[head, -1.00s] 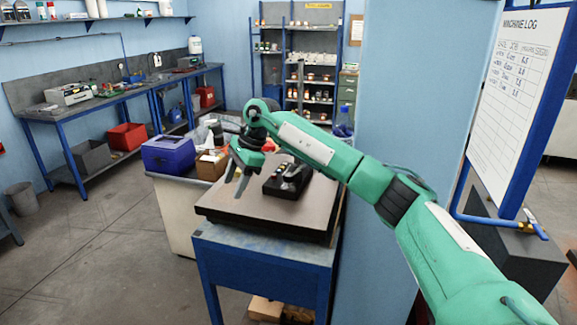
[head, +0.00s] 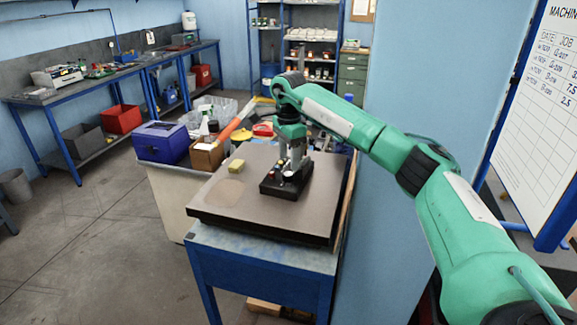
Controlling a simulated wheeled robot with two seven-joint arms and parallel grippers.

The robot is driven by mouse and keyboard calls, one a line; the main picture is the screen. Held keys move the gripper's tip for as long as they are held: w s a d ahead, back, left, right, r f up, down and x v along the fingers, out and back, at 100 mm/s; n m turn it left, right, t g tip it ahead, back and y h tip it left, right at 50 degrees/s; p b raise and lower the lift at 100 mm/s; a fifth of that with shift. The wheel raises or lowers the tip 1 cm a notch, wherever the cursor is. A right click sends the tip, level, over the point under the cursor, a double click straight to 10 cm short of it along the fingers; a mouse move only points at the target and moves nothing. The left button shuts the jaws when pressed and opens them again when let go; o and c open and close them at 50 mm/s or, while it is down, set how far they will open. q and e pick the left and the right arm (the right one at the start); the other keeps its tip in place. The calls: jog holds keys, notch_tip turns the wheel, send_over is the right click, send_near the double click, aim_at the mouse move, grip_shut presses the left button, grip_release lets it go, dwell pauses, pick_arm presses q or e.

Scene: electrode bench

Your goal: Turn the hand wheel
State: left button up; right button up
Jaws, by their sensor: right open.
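I cannot make out a hand wheel for certain. A small black device (head: 287,186) with several coloured knobs or buttons and a grey upright part stands on the surface plate (head: 225,205). My right gripper (head: 291,157) points down over the back of this device, its fingers blending with the grey upright. It is open. I cannot tell whether it touches the device, and the wrist hides part of what is behind. My left gripper is not in view.
A blue box (head: 161,142) and a cardboard box (head: 207,156) stand beyond the plate's left edge. A blue wall (head: 405,80) rises at right.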

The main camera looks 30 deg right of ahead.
aim_at(289, 173)
jog(key=f, duration=0.1)
jog(key=f+p, duration=0.1)
jog(key=f, duration=0.1)
jog(key=shift+s+a+f, duration=0.15)
jog(key=shift+a+f, duration=0.05)
jog(key=shift+f, duration=0.65)
jog(key=shift+d+f, duration=0.1)
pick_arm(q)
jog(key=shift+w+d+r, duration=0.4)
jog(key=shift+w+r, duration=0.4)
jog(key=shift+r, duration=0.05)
pick_arm(e)
jog(key=c, duration=1)
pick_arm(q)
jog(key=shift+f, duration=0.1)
pick_arm(e)
jog(key=shift+m, duration=0.4)
